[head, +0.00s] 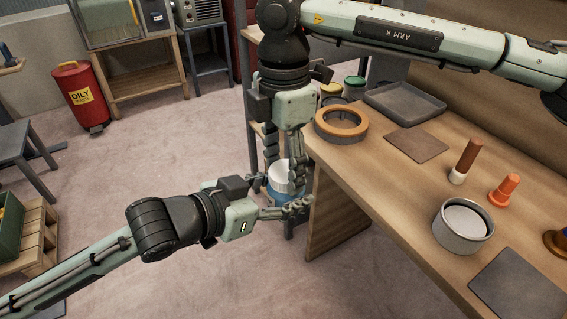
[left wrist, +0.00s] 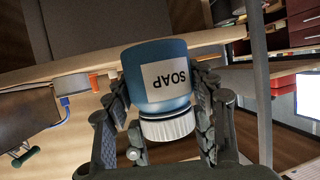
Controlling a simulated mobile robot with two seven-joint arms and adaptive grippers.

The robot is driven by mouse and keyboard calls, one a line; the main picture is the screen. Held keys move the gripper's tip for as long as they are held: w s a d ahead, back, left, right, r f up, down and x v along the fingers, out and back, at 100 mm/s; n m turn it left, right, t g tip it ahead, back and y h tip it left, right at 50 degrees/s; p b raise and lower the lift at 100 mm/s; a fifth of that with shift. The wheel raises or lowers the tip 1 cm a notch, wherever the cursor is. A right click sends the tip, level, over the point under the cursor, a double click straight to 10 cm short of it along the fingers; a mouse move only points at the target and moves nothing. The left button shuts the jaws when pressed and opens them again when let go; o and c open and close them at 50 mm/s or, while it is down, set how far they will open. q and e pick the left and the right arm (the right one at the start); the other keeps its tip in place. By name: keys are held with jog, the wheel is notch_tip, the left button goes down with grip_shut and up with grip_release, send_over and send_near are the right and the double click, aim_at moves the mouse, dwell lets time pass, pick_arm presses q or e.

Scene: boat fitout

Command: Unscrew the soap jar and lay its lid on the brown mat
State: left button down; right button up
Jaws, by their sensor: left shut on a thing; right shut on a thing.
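The soap jar (head: 285,193) is blue with a white lid (head: 283,174), held upright in the air beside the workbench's left edge. My left gripper (head: 284,197) is shut on the jar body from the left. The left wrist view shows the blue jar (left wrist: 158,72) with its SOAP label upside down, between the left fingers, and the ribbed white lid (left wrist: 167,126) against its mouth. My right gripper (head: 283,170) reaches down from above and is shut on the lid. Whether the thread is loosened cannot be told. The brown mat (head: 417,143) lies flat and bare on the bench.
The workbench (head: 370,195) carries an orange-topped ring (head: 341,122), a grey tray (head: 405,101), a brown-and-white cylinder (head: 466,160), an orange tool (head: 504,190), a grey round tin (head: 463,226) and a dark grey mat (head: 518,284). Open floor lies left of the bench.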

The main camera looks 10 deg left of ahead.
jog(key=n, duration=0.6)
jog(key=shift+r+n, duration=0.1)
jog(key=shift+n, duration=0.2)
jog(key=n, duration=0.7)
jog(key=shift+d, duration=0.1)
jog(key=n, duration=0.5)
jog(key=shift+d, duration=0.1)
jog(key=n, duration=0.7)
jog(key=shift+d+r+n, duration=0.1)
jog(key=shift+d+n, duration=0.05)
jog(key=shift+n, duration=0.15)
jog(key=n, duration=0.7)
jog(key=shift+w, duration=0.2)
jog(key=n, duration=0.7)
jog(key=shift+w, duration=0.15)
jog(key=n, duration=0.5)
jog(key=shift+w, duration=0.1)
jog(key=n, duration=0.6)
jog(key=shift+w+a, duration=0.1)
jog(key=shift+a, duration=0.1)
